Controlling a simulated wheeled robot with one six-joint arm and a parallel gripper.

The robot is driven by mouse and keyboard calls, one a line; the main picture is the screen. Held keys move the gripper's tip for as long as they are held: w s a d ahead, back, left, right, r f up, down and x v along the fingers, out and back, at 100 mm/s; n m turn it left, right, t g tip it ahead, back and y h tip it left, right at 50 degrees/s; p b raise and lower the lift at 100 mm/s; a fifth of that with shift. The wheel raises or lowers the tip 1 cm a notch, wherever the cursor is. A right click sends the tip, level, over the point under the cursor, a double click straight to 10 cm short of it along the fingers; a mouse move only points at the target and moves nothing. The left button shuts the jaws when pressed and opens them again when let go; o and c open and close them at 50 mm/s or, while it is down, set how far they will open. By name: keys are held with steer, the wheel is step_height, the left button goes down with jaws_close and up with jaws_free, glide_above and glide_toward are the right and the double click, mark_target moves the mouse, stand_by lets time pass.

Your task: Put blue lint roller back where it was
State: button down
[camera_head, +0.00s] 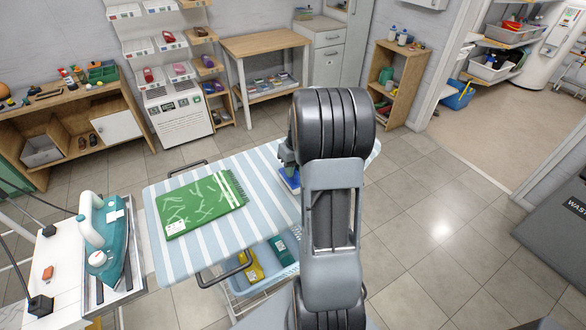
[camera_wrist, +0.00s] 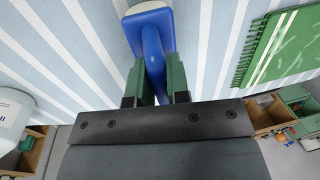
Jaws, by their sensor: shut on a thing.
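The blue lint roller (camera_wrist: 152,42) shows in the wrist view, its blue handle between the two green fingers of my gripper (camera_wrist: 156,84). My gripper is shut on it. The roller's wider blue and white head points to the top of that view, over the striped ironing board (camera_wrist: 70,60). In the head view, part of the roller (camera_head: 290,182) shows at the left edge of my arm, below my gripper (camera_head: 287,158). My arm hides the rest. I cannot tell whether the roller touches the board (camera_head: 195,262).
A folded green fringed cloth (camera_head: 200,204) lies on the board, left of my gripper. A basket (camera_head: 270,262) with yellow and green packs sits under the board. Striped board surface is clear around the cloth.

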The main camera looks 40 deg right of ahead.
steer(key=shift+f, duration=0.1)
steer(key=c, duration=1.5)
jaws_free()
steer(key=shift+c, duration=0.2)
steer(key=o, duration=0.4)
steer(key=shift+o, duration=0.2)
step_height(320, 180, up, 11)
steer(key=d, duration=0.2)
steer(key=s+a+t, duration=0.1)
steer(key=s+a, duration=0.3)
steer(key=a, duration=0.3)
steer(key=s+a+n+t+h, duration=0.1)
steer(key=s+a, duration=0.2)
steer(key=a, duration=0.5)
steer(key=s+a+t, duration=0.2)
steer(key=s+a, duration=0.2)
steer(key=a, duration=0.3)
steer(key=shift+s+a+r+h, duration=0.2)
steer(key=shift+s+a+h, duration=0.1)
steer(key=shift+h, duration=0.1)
